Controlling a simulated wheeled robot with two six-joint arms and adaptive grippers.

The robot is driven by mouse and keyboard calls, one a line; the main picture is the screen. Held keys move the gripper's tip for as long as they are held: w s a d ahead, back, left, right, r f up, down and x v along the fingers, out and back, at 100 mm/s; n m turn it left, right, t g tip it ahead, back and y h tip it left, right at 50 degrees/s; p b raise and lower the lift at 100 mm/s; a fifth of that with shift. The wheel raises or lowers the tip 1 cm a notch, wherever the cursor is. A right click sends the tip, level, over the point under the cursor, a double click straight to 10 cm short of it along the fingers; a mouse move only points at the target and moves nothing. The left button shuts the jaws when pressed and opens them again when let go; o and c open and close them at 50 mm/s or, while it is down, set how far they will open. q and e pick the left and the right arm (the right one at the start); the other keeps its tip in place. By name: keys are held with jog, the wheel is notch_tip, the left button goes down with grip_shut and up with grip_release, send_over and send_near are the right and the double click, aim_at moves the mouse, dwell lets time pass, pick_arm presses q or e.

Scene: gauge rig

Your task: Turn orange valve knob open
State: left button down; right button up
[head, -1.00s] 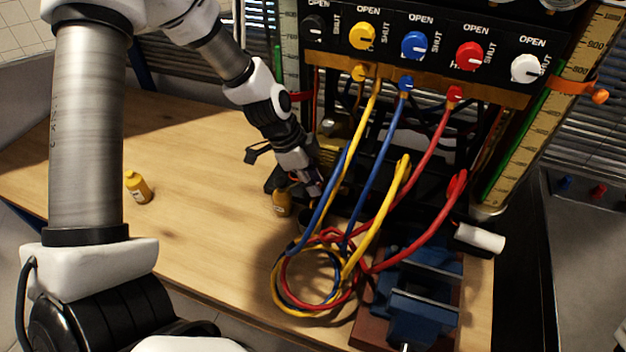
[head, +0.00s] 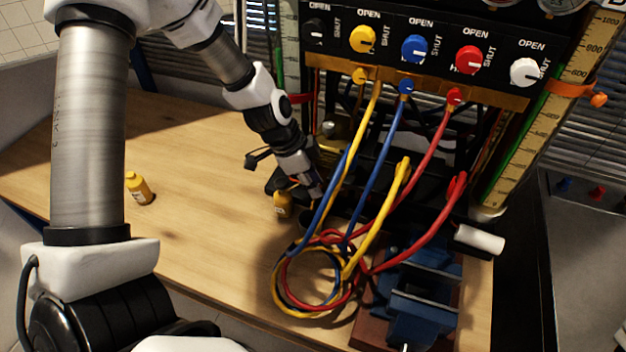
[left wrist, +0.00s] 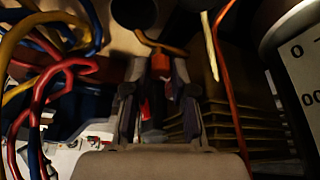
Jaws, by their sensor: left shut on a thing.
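My left gripper (head: 316,190) reaches in low at the foot of the gauge rig, behind the hoses. In the left wrist view its fingers (left wrist: 159,78) are shut on an orange-red piece (left wrist: 158,92), which I take to be the orange valve knob. The fingers hide most of it, and its turn position cannot be read. In the head view the knob is not clear behind the gripper and the hoses. My right gripper is not in view.
Yellow (head: 362,39), blue (head: 414,48), red (head: 468,60) and white (head: 524,72) knobs sit on the black panel above. Coiled hoses (head: 290,300) and a blue vise (head: 425,305) lie in front. A yellow bottle (head: 139,188) stands left on the mostly clear wooden bench (head: 200,220).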

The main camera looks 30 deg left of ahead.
pick_arm(q)
jog(key=n+p, duration=0.1)
jog(key=n, duration=0.1)
jog(key=shift+s+d+n+t+y+p, duration=0.1)
jog(key=shift+s+n+t+y+p, duration=0.1)
jog(key=shift+n+t+y+p, duration=0.15)
jog(key=shift+f+n+t+y+p, duration=0.1)
jog(key=shift+n+t+y+p, duration=0.35)
jog(key=shift+n, duration=0.6)
jog(key=c, duration=1.2)
grip_release()
jog(key=shift+c, duration=0.2)
jog(key=shift+w, duration=0.15)
